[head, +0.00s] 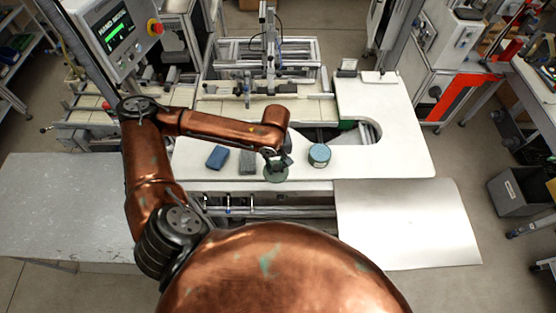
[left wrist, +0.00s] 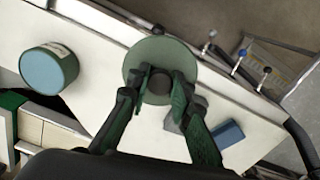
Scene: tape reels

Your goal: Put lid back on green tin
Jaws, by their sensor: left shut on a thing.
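A round flat green lid (left wrist: 160,58) with a dark knob (left wrist: 159,82) shows in the left wrist view. My left gripper (left wrist: 157,90) is shut on the knob, one finger on each side. In the head view the green lid (head: 276,176) is below my left gripper (head: 274,158), near the front edge of the white table. I cannot tell how far it is above the table. The tin (head: 319,159), with a blue-grey top and a pale label, stands upright to the right of the lid, apart from it. The tin (left wrist: 48,70) also shows at the left in the left wrist view. My right gripper is out of view.
A blue block (head: 217,158) and a grey block (head: 247,162) lie left of the lid. The white table (head: 390,150) has a curved slot (head: 365,128) right of the tin. A machine frame (head: 265,75) stands behind. The table's right part is clear.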

